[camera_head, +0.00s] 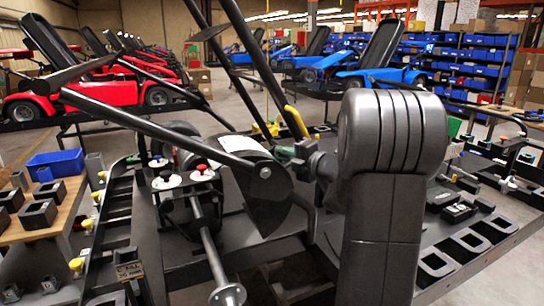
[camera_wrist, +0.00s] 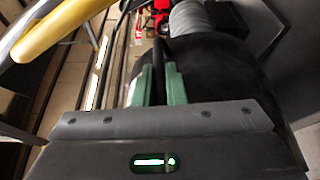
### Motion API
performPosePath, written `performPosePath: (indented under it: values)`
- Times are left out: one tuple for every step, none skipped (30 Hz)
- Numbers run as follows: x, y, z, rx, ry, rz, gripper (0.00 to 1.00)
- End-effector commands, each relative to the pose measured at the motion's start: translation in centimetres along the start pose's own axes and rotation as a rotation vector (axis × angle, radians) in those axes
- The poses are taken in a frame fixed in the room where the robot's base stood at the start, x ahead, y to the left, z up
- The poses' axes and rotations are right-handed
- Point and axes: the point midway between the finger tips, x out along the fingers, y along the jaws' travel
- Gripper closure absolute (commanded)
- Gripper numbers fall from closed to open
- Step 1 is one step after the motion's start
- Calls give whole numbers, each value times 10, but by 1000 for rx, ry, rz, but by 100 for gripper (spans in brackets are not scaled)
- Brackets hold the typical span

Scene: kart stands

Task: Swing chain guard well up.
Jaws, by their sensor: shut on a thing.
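The chain guard (camera_head: 268,203) is a dark, curved plate near the middle of the head view, hanging beside the kart stand's axle (camera_head: 213,255). My gripper (camera_head: 284,152) comes in from the right at the guard's upper edge. In the wrist view, the green fingers of my gripper (camera_wrist: 159,84) are closed on a thin black strip, which looks like part of the guard. A broad black curved surface (camera_wrist: 205,70) fills the space right of the fingers. The exact grip point is hidden in the head view by my wrist.
A red knob (camera_head: 202,168) and white flanges stand left of the guard. Dark frame bars cross above it. A yellow lever (camera_head: 296,122) stands close behind my gripper. A wooden bench with a blue bin (camera_head: 55,163) is at the left.

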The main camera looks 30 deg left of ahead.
Motion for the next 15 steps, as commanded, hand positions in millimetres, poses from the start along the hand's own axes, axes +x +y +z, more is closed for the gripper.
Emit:
performPosePath:
  values:
    - [-2,-7,5,21,-3,6,100]
    - [-3,-8,7,31,-2,11,100]
    - [-4,-10,9,44,-2,17,100]
    - [-4,-11,11,53,-2,20,100]
    - [-5,-12,12,60,-2,23,100]
    - [-5,-13,14,69,-1,27,100]
    - [-6,-14,14,75,-1,30,100]
    - [-6,-14,15,80,-1,31,100]
    - [-6,-14,16,85,-1,33,100]
    - [-6,-15,16,88,-1,34,100]
    - [-7,-15,17,90,-1,35,100]
    - [-7,-15,17,91,-1,36,100]
    - [-7,-15,17,92,-1,36,100]
    - [-7,-15,17,93,-1,36,100]
    - [-7,-15,17,93,-1,36,100]
